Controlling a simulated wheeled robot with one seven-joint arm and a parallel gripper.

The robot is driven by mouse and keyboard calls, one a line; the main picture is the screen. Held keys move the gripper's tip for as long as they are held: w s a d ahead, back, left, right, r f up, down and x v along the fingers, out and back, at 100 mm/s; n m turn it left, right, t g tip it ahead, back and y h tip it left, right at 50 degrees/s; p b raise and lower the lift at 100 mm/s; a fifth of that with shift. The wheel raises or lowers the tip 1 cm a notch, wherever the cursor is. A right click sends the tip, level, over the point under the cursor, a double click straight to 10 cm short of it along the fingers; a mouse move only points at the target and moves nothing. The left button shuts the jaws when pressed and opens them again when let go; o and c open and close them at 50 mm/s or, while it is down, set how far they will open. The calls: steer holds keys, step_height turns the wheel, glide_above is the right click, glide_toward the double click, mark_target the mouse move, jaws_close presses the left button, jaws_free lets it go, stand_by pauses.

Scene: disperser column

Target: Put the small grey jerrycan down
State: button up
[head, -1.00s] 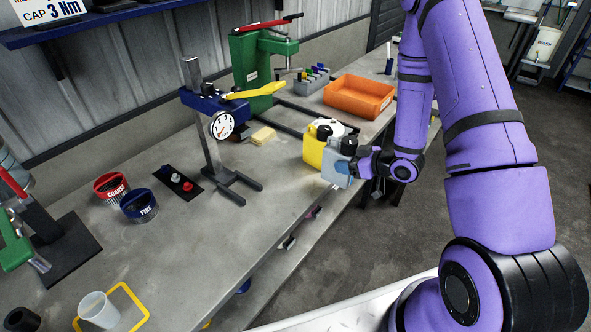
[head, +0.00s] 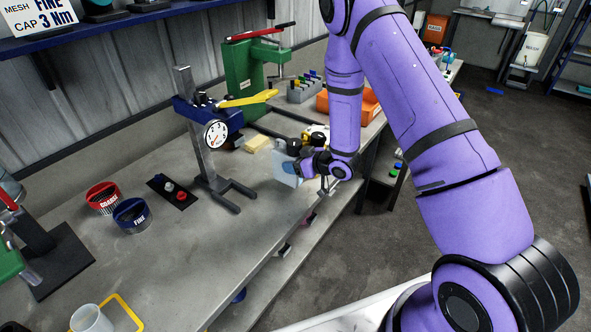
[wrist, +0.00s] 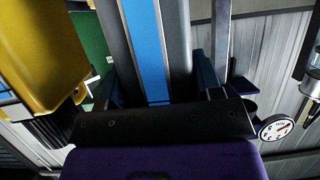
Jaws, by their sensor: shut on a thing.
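The small grey jerrycan (head: 284,175), pale blue-grey with a dark cap (head: 293,147), is near the middle of the bench's front half in the head view. My gripper (head: 302,168) is shut on it from the right. The can looks upright. I cannot tell whether its base touches the bench (head: 235,240) or hangs just above it. In the wrist view, dark gripper parts and a blue strip (wrist: 145,50) fill the middle, and I cannot make out the can clearly there.
A stand with a dial gauge (head: 216,134) and forked feet is left of the grey can. An orange bin (head: 368,106) is behind. The bench front-left of the can is clear.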

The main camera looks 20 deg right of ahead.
steer(key=shift+d+f, duration=0.15)
steer(key=shift+f, duration=1.35)
steer(key=shift+f, duration=0.1)
steer(key=o, duration=1.5)
steer(key=shift+o, duration=0.2)
